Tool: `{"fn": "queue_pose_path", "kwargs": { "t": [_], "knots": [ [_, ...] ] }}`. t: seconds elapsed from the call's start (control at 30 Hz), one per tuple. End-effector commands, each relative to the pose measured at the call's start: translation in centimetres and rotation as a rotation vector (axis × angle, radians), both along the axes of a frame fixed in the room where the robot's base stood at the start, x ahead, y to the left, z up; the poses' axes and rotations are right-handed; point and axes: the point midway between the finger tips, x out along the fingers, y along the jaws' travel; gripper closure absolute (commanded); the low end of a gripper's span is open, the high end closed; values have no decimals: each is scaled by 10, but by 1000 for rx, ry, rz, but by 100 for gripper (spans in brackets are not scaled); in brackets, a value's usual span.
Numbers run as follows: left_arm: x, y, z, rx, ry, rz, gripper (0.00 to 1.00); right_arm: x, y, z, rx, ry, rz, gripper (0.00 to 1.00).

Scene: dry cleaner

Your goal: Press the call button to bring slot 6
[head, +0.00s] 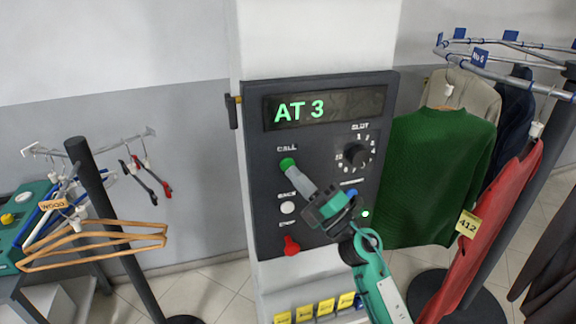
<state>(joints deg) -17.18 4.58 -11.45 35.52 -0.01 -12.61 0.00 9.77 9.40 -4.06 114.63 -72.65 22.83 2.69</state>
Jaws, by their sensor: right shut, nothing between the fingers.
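The dark control panel (262,185) is mounted on a white pillar. Its display (325,107) reads "AT 3" in green. The green call button (287,162) is at the upper left of the panel, under the word CALL. My right gripper (291,172) is shut and empty, with its tips at the call button's lower edge. I cannot tell whether they touch it, and they partly cover it. The black slot dial (357,155) is to the right; its pointer is too small to read. My left gripper is not in view.
Below the call button are a white button (287,207) and a red stop control (291,246). A green lamp (365,213) glows at lower right. A garment rail (510,60) with a green sweater (432,175) stands close on the right. A hanger stand (105,205) is at left.

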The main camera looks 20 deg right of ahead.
Motion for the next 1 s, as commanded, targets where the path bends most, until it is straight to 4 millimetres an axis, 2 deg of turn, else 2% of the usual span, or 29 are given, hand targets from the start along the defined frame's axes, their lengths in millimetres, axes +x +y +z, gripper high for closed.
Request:
{"fn": "queue_pose_path", "kwargs": {
  "t": [0.53, 1.0],
  "knots": [
    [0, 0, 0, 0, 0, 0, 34, 0, 0, 0, 0, 0, 0, 100],
    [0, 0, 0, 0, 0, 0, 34, 8, 1, 0, 0, 0, 1, 100]
  ]
}}
